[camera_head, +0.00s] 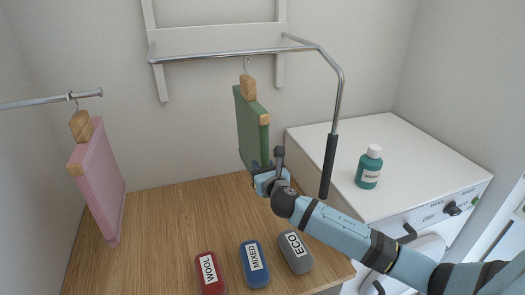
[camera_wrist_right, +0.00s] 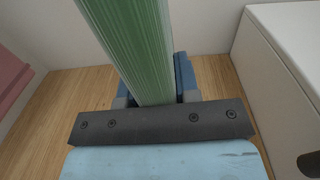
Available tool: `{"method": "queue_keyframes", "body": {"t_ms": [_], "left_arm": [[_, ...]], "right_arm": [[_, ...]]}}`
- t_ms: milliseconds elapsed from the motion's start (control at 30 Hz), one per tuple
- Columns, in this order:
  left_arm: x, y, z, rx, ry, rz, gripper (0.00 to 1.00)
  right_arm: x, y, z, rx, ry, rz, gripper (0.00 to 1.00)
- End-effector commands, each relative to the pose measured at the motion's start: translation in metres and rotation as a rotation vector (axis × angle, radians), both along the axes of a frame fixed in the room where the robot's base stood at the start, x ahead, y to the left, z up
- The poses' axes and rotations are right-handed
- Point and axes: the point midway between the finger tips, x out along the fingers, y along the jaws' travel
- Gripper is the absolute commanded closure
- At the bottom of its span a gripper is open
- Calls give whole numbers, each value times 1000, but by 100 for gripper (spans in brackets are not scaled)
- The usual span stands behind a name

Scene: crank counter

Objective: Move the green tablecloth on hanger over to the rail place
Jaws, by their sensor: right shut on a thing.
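The green tablecloth (camera_head: 251,128) hangs upright from a wooden hanger (camera_head: 248,88) below the curved metal rail (camera_head: 225,53). The hanger's hook reaches up to the rail's front bar; I cannot tell whether it bears on it. My right gripper (camera_head: 264,177) is shut on the lower part of the tablecloth. In the right wrist view the green cloth (camera_wrist_right: 138,45) stands between the two fingers (camera_wrist_right: 155,92). The tablecloth's lower end is partly hidden by the gripper. My left gripper is not in view.
A pink cloth (camera_head: 97,185) hangs on a short bar (camera_head: 50,102) at left. Wool (camera_head: 209,274), mixed (camera_head: 255,264) and eco (camera_head: 295,252) blocks lie on the wooden counter (camera_head: 160,225). A green bottle (camera_head: 369,168) stands on the white machine (camera_head: 420,160). The rail's black handle (camera_head: 328,165) hangs close to my right arm.

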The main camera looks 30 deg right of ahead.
Motion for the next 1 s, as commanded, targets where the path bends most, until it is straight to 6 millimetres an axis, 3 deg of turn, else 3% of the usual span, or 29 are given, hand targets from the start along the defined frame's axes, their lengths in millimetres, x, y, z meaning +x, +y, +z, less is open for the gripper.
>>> {"method": "queue_keyframes", "body": {"t_ms": [33, 167, 333, 567, 1000], "left_arm": [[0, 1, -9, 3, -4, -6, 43], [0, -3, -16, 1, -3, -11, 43], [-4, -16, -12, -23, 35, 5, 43], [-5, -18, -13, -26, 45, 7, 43], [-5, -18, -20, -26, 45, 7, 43]], "right_arm": [[14, -14, 1, 3, -7, -20, 100], [39, -39, 16, 19, -14, -53, 100], [49, -42, 41, 30, -18, -47, 100], [42, -40, 44, 29, -16, -43, 100], [8, -31, 44, 29, -17, -43, 100]]}}
